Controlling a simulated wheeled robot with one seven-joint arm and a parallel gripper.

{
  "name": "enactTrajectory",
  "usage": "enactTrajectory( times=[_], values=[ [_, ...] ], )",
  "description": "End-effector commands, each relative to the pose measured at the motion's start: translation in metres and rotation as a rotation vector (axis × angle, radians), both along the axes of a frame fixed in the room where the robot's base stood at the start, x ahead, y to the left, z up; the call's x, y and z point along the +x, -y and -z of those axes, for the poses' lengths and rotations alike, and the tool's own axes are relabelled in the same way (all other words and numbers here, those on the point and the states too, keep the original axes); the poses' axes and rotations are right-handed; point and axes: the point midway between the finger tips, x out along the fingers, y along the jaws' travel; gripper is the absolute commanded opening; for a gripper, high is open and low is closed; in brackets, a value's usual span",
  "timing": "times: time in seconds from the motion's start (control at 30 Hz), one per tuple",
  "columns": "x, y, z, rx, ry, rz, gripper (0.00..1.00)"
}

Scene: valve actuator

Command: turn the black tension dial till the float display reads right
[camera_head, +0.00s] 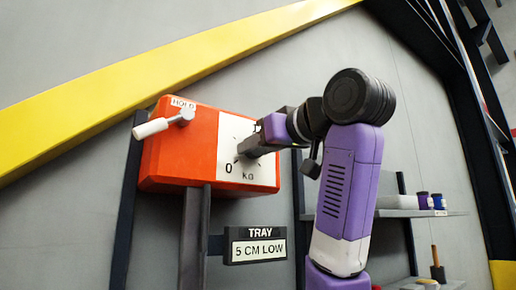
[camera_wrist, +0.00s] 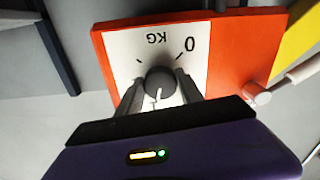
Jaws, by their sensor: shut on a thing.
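The black tension dial (camera_wrist: 160,82) sits on a white scale panel (camera_head: 229,150) marked "0" and "KG", on the face of an orange box (camera_head: 180,160). The wrist view shows a light pointer line on the dial. My gripper (camera_wrist: 160,96) is shut on the dial, one finger on each side. In the head view my gripper (camera_head: 246,153) reaches the panel from the right and hides the dial. The float display (camera_head: 258,250) is a dark-framed sign below the box, reading "TRAY" and "5 CM LOW".
A white-handled lever (camera_head: 152,128) labelled "HOLD" sticks out at the box's upper left. A dark post (camera_head: 194,235) stands under the box. A yellow beam (camera_head: 170,75) crosses behind. Shelves (camera_head: 425,213) with small jars are at the right.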

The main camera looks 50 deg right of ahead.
Motion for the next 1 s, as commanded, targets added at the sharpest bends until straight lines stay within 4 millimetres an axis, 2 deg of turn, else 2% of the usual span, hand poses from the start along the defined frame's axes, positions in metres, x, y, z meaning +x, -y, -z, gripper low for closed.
enactTrajectory(
  times=[0.3,0.33,0.4,0.43,0.77,0.87,1.0],
  values=[
    [0.0,0.0,0.003,0.002,-0.008,0.001,0.03],
    [0.0,0.0,0.003,0.002,-0.009,0.001,0.49],
    [0.0,0.0,0.003,0.002,-0.008,0.001,0.63],
    [0.0,0.0,0.002,0.002,-0.007,0.001,0.65],
    [-0.002,0.0,0.001,0.001,-0.003,0.0,0.65],
    [-0.009,-0.002,0.002,0.0,0.0,0.001,0.65],
    [-0.03,-0.007,0.003,-0.003,0.0,0.004,0.65]
  ],
)
